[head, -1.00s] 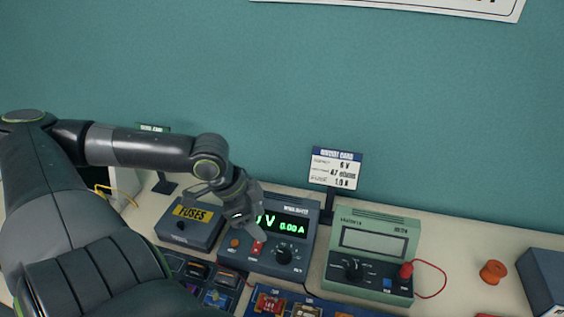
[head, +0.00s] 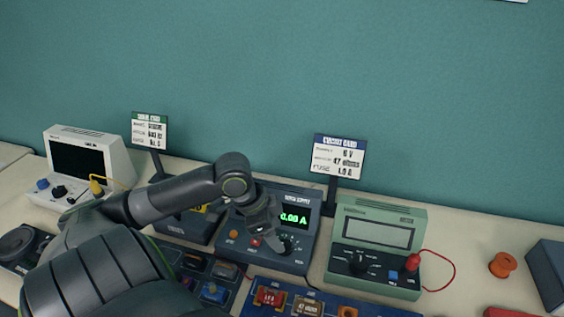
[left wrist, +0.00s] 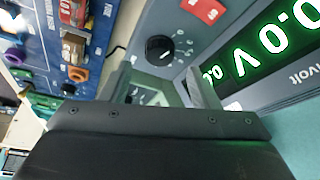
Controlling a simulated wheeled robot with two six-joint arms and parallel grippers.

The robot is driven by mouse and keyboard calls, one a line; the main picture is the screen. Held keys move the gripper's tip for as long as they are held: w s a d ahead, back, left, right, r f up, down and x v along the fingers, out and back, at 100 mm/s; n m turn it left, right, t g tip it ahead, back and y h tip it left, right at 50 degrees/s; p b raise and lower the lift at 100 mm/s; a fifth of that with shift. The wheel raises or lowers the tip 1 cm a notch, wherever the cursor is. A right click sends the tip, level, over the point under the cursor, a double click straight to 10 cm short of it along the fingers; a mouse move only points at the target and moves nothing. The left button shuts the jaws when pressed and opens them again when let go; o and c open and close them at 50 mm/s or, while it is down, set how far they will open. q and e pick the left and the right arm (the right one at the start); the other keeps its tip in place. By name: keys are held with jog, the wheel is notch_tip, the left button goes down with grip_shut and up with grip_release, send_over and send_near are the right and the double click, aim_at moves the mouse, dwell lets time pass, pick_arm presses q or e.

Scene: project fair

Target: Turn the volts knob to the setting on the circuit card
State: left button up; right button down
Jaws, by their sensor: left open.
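The blue power supply (head: 302,208) stands in the middle of the table. Its green display reads 0.00 A in the head view and 0.0 V in the left wrist view. Its black round knob (head: 286,246) has white marks around it; the knob also shows in the left wrist view (left wrist: 158,49). My left gripper (head: 274,238) is open over the supply's front, its fingers just short of the knob and apart from it, hiding part of the display. The circuit card (head: 338,156) stands behind, reading 6 V, 47 ohms, fuse 1.0 A. My right gripper is out of view.
A green meter (head: 378,236) with a red lead stands right of the supply. The fuses box (head: 188,228) is left, partly behind my arm. A blue board with components (head: 325,304) lies in front. An orange spool (head: 503,265) lies to the right.

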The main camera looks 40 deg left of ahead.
aim_at(284, 244)
pick_arm(q)
jog(key=shift+x, duration=2.2)
jog(key=c, duration=1)
